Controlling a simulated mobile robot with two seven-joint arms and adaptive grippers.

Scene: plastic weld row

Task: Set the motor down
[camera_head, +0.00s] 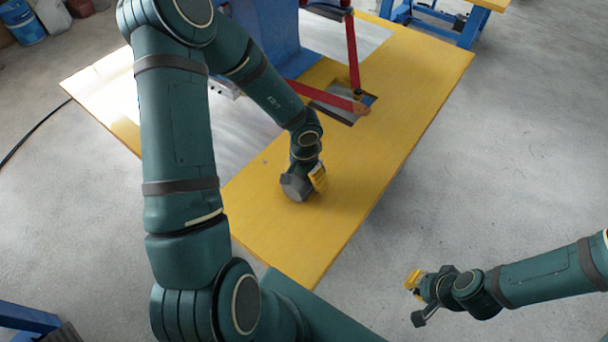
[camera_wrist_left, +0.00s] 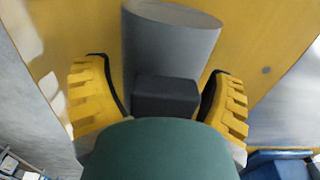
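The motor (camera_wrist_left: 168,45) is a grey cylinder with a dark block (camera_wrist_left: 166,96) on its near side, seen in the left wrist view. In the head view the motor (camera_head: 296,188) is at the yellow tabletop under my left gripper (camera_head: 308,182), partly hidden by it. In the left wrist view my left gripper (camera_wrist_left: 162,88) has its yellow fingers spread on either side of the dark block, with gaps showing. The motor seems to rest on the table, but its underside is hidden. My right gripper (camera_head: 418,299) is open and empty, off the table at the lower right.
The yellow table (camera_head: 400,95) has a blue machine (camera_head: 272,35) with red arms (camera_head: 352,55) behind my left gripper. The tabletop to the right is clear. Blue table legs (camera_head: 430,22) stand at the back.

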